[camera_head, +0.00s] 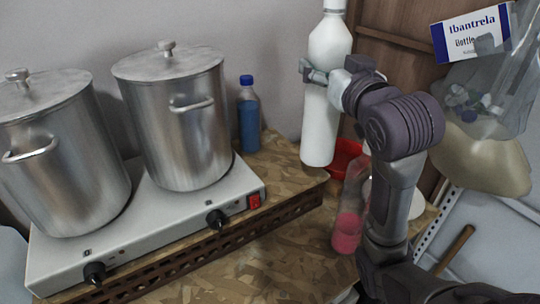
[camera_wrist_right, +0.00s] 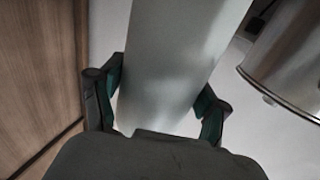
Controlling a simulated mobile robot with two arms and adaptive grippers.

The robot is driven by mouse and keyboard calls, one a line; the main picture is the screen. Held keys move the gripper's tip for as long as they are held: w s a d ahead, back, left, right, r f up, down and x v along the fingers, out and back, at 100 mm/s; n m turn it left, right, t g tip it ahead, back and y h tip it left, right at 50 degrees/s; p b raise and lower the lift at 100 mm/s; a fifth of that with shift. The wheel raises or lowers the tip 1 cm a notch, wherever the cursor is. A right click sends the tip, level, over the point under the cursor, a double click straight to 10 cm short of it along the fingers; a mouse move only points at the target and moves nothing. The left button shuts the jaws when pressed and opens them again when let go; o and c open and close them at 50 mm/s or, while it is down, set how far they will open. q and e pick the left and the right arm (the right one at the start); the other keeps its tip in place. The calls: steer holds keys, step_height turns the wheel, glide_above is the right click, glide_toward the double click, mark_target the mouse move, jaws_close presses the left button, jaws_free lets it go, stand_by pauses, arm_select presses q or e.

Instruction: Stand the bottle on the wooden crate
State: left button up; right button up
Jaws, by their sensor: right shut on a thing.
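A tall white bottle (camera_head: 328,110) stands near upright in the head view, leaning slightly, with its top cut off by the frame edge. My right gripper (camera_head: 328,76) is shut on its upper body. In the right wrist view the pale bottle (camera_wrist_right: 175,65) lies between the two fingers of my right gripper (camera_wrist_right: 162,92). The bottle's base is over or on the speckled wood-chip surface (camera_head: 285,165); I cannot tell whether it touches. That surface has a slotted dark side and may be the crate's top; I cannot tell for sure. My left gripper is not in view.
Two lidded steel pots (camera_head: 180,120) stand on a white double hotplate (camera_head: 150,222) at the left. A blue bottle (camera_head: 249,120) stands behind. A red bowl (camera_head: 345,158) and a bottle of pink liquid (camera_head: 347,230) are close to my right arm. A clear bag (camera_head: 480,100) hangs at the right.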

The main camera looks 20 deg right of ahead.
steer(key=w+a+f+p, duration=0.2)
steer(key=w+f, duration=0.9)
steer(key=shift+w+p, duration=0.35)
steer(key=shift+p, duration=0.05)
steer(key=o, duration=1.4)
steer(key=shift+f, duration=0.25)
steer(key=o, duration=0.4)
steer(key=shift+s, duration=0.1)
steer(key=shift+r, duration=0.1)
